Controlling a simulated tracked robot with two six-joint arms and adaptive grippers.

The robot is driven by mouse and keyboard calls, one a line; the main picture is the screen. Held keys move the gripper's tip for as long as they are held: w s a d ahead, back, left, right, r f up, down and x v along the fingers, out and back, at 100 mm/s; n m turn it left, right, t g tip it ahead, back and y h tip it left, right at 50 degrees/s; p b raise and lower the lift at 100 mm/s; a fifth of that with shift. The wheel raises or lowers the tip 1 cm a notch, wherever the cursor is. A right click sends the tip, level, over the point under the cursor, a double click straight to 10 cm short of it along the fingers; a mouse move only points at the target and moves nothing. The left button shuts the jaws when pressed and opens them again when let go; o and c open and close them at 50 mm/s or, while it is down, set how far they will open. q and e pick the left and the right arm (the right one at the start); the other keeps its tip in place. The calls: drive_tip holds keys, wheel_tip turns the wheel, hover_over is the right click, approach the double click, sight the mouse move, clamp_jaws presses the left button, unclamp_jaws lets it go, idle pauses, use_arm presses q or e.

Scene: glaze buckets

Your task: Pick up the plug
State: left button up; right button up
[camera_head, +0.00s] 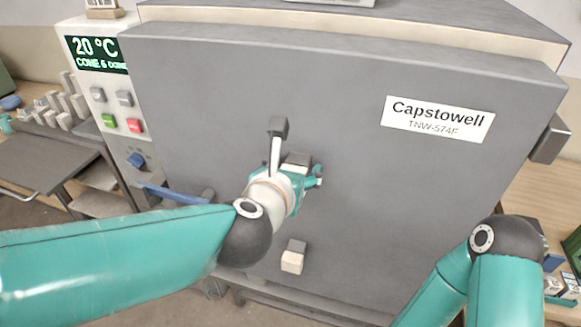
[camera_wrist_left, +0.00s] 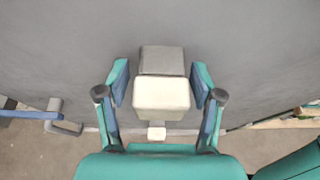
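A cream block-shaped plug (camera_wrist_left: 161,94) sits in a grey collar (camera_wrist_left: 161,60) on the kiln door, seen in the left wrist view. In the wrist view my left gripper (camera_wrist_left: 161,84) is open, one finger on each side of the plug, with gaps visible. A second cream plug (camera_head: 291,262) sits lower on the door and also shows small in the wrist view (camera_wrist_left: 157,132). My right gripper is out of view; only its arm shows.
The grey kiln door (camera_head: 370,190) fills the middle, with a label (camera_head: 437,119). A blue handle (camera_head: 175,194) and control panel (camera_head: 115,95) are on the left. A latch block (camera_head: 549,140) is at right.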

use_arm(q)
drive_tip(key=c, duration=0.9)
drive_tip(key=shift+r, duration=0.1)
drive_tip(key=shift+s+a+b, duration=0.15)
drive_tip(key=shift+s+a, duration=0.8)
drive_tip(key=shift+s, duration=1.9)
drive_tip(key=shift+s+a+b, duration=0.15)
drive_tip(key=shift+s+a, duration=0.75)
drive_tip(key=shift+s, duration=2)
drive_tip(key=shift+s+a+b, duration=0.15)
drive_tip(key=shift+s+a, duration=0.8)
drive_tip(key=shift+s, duration=1.9)
drive_tip(key=shift+s, duration=0.15)
